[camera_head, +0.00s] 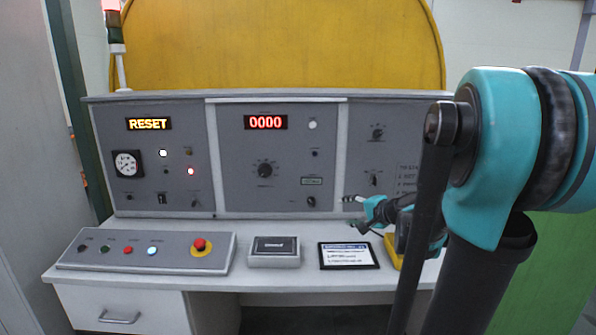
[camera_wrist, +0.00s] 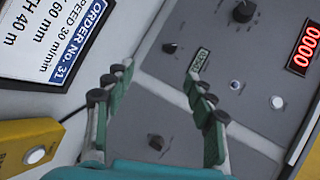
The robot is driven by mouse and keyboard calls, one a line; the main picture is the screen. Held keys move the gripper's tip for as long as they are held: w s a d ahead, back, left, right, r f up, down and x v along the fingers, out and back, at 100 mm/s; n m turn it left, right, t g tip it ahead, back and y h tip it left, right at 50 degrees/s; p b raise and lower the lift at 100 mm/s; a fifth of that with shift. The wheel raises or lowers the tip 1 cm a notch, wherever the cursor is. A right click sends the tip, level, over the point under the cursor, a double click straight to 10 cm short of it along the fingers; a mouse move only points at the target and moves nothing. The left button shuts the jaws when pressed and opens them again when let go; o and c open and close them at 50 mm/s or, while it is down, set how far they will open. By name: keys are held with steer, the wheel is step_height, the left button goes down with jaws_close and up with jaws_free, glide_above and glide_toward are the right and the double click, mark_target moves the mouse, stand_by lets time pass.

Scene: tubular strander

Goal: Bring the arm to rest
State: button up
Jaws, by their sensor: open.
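My gripper (camera_wrist: 160,85) is open and empty in the wrist view, its two fingers spread apart in front of the grey control panel. In the head view my gripper (camera_head: 352,199) is small, in front of the lower right part of the panel (camera_head: 235,150) and above the desk. My teal and black arm fills the right side of the head view and hides part of the panel and desk there.
The panel shows a RESET display (camera_head: 148,124) and a 0000 display (camera_head: 265,122). On the desk are a button console (camera_head: 140,262) with a red emergency button (camera_head: 199,244), a dark-topped box (camera_head: 274,252), an order tablet (camera_head: 348,256) and a yellow box (camera_wrist: 30,145).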

steer(key=s+f+n+g+h, duration=0.1)
steer(key=s+f+n, duration=0.1)
steer(key=s+a+f+n+g+h, duration=0.1)
steer(key=s+f, duration=0.1)
steer(key=s+f+n+g, duration=0.1)
steer(key=s+f+n, duration=0.1)
steer(key=f, duration=0.1)
steer(key=shift+s+a+n+h, duration=0.15)
steer(key=shift+s+n+h, duration=0.15)
steer(key=shift+h, duration=0.1)
steer(key=s+d+f+n+h, duration=0.2)
steer(key=s+n, duration=0.1)
steer(key=s+d+f+n+g+h, duration=0.1)
steer(key=s, duration=0.1)
steer(key=shift+d+f+n+h, duration=0.1)
steer(key=shift+f+n+h, duration=0.1)
steer(key=shift+n+h, duration=0.1)
steer(key=s+f+g, duration=0.3)
steer(key=s+f, duration=0.4)
steer(key=s, duration=0.5)
steer(key=shift+s+d+f, duration=0.15)
steer(key=shift+s+f, duration=0.05)
steer(key=shift+s, duration=0.2)
